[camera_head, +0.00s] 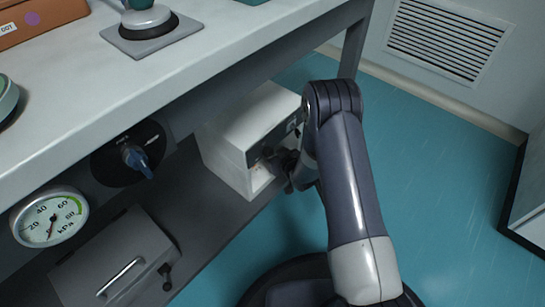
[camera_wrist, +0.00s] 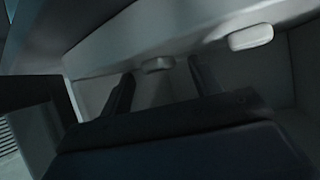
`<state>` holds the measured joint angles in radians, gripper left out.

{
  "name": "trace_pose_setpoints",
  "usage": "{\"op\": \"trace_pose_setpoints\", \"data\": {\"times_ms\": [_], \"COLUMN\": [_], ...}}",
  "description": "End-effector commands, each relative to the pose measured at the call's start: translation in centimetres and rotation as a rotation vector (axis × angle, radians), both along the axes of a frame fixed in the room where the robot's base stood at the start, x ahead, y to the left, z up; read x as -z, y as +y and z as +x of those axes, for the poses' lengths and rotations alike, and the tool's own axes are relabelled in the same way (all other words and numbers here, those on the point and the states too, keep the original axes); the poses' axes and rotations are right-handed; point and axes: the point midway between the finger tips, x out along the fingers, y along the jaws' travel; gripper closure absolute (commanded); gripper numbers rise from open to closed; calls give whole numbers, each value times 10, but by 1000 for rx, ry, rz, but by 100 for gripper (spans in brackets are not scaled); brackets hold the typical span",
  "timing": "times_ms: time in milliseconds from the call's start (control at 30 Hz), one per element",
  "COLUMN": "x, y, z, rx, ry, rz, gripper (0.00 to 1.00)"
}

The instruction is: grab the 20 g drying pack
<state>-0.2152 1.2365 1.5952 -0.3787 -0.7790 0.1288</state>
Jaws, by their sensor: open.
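In the wrist view, two small pale rounded things lie in a dim space: a larger one (camera_wrist: 250,35) at upper right and a smaller one (camera_wrist: 158,63) near the middle. No label is readable, so I cannot tell which, if either, is the 20 g drying pack. My gripper (camera_wrist: 160,67) is open, its dark fingers on either side of the smaller pale thing; contact cannot be told. In the head view my arm reaches to the front of a white box (camera_head: 236,136) under the table, and the fingertips are hidden there.
The white box sits on a dark lower shelf (camera_head: 205,215) beneath the pale tabletop (camera_head: 190,65). A pressure gauge (camera_head: 50,218), a blue-handled valve (camera_head: 136,158) and a grey case (camera_head: 115,262) are to the left. The blue floor (camera_head: 450,170) at right is clear.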

Motion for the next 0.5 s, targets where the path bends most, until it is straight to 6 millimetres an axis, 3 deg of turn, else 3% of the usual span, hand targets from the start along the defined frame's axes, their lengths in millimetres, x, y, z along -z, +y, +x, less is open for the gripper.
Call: {"op": "trace_pose_setpoints", "data": {"times_ms": [300,500], "x": [2,2], "y": [3,3], "z": [5,4], "rx": [0,0], "ry": [1,1], "rz": [0,0], "gripper": [41,57]}}
